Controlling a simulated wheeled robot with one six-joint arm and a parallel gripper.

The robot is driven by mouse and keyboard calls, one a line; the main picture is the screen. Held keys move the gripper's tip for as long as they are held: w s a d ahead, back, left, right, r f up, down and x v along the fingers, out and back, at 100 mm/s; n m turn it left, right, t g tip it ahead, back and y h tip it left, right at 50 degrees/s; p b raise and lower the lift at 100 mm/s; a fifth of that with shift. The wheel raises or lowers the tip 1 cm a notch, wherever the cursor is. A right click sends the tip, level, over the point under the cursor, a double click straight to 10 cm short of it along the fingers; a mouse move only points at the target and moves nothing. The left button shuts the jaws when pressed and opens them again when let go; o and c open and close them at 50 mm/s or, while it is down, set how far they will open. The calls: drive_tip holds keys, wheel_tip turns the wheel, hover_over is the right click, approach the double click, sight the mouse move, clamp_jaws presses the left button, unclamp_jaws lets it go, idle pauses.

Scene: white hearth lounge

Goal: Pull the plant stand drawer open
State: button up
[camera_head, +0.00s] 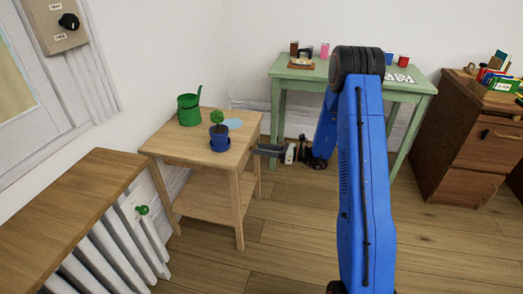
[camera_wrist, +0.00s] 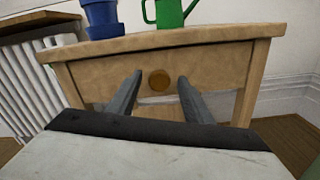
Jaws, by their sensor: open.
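The plant stand (camera_head: 184,150) is a light wooden table with a lower shelf, left of centre in the head view. In the wrist view its drawer front (camera_wrist: 215,70) faces me with a round brown knob (camera_wrist: 159,80) in the middle. The drawer looks shut. My gripper (camera_head: 262,151) is beside the stand's right side in the head view. In the wrist view my gripper (camera_wrist: 158,90) is open, with one finger to each side of the knob in the picture. I cannot tell whether the fingertips reach around the knob. The knob is hidden in the head view.
A blue potted plant (camera_head: 219,138) and a green watering can (camera_head: 189,108) stand on the plant stand. A radiator with a wooden top (camera_head: 80,205) is at left. A green table (camera_head: 310,76) is behind my arm, and a brown cabinet (camera_head: 465,150) is at right. Floor is clear in front.

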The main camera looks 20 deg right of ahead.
clamp_jaws()
drive_tip(key=v, duration=2.5)
drive_tip(key=shift+d, duration=0.15)
drive_tip(key=shift+s, duration=0.1)
unclamp_jaws()
drive_tip(key=v, duration=1.7)
drive_tip(key=shift+d, duration=0.15)
drive_tip(key=shift+s, duration=0.1)
